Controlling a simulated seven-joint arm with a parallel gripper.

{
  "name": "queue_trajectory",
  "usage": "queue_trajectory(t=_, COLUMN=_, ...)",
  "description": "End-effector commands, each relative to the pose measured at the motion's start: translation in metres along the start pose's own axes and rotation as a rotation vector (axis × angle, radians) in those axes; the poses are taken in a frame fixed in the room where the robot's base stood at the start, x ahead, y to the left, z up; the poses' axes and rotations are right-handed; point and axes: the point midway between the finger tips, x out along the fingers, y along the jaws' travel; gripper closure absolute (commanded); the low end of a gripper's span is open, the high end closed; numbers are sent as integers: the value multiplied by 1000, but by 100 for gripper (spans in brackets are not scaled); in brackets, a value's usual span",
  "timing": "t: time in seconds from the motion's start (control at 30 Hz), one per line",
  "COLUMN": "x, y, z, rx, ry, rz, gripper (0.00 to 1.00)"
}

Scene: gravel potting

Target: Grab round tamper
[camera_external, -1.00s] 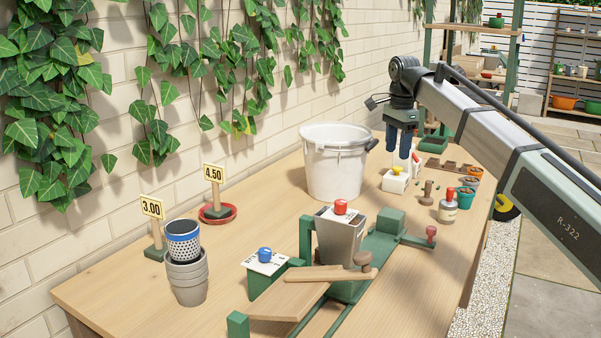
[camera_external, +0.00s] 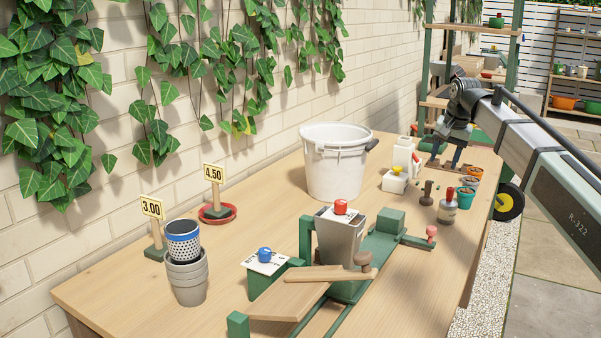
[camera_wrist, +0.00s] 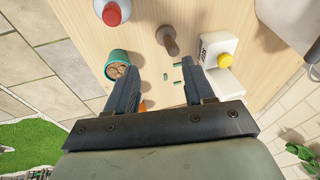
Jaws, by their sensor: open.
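A small brown handled piece that looks like the round tamper (camera_external: 427,192) stands on the bench between the white block with the yellow button and the red-capped bottle. It also shows in the wrist view (camera_wrist: 168,40), upper middle, beyond my fingertips. The tamper is apart from both fingers.
The red-capped bottle (camera_external: 447,208), teal pot (camera_external: 465,196) and white block with a yellow button (camera_external: 395,181) stand close around the tamper. A large white bucket (camera_external: 335,165) is to the left.

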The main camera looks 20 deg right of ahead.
Motion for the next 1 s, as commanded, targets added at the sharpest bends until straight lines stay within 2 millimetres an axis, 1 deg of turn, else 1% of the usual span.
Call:
queue_trajectory(t=0.1, x=0, y=-5, z=-5, rx=-217, ry=43, rz=-29, gripper=47)
queue_trajectory(t=0.2, x=-1, y=-10, z=-11, rx=-387, ry=76, rz=-41, gripper=47)
queue_trajectory(t=0.3, x=-1, y=-12, z=-15, rx=-529, ry=101, rz=-45, gripper=47)
queue_trajectory(t=0.4, x=-2, y=-14, z=-16, rx=-631, ry=113, rz=-43, gripper=47)
queue_trajectory(t=0.57, x=0, y=-14, z=-17, rx=-712, ry=114, rz=-38, gripper=47)
queue_trajectory(t=0.67, x=8, y=-14, z=-17, rx=-724, ry=114, rz=-37, gripper=47)
queue_trajectory(t=1.0, x=58, y=-18, z=-22, rx=-722, ry=113, rz=-37, gripper=47)
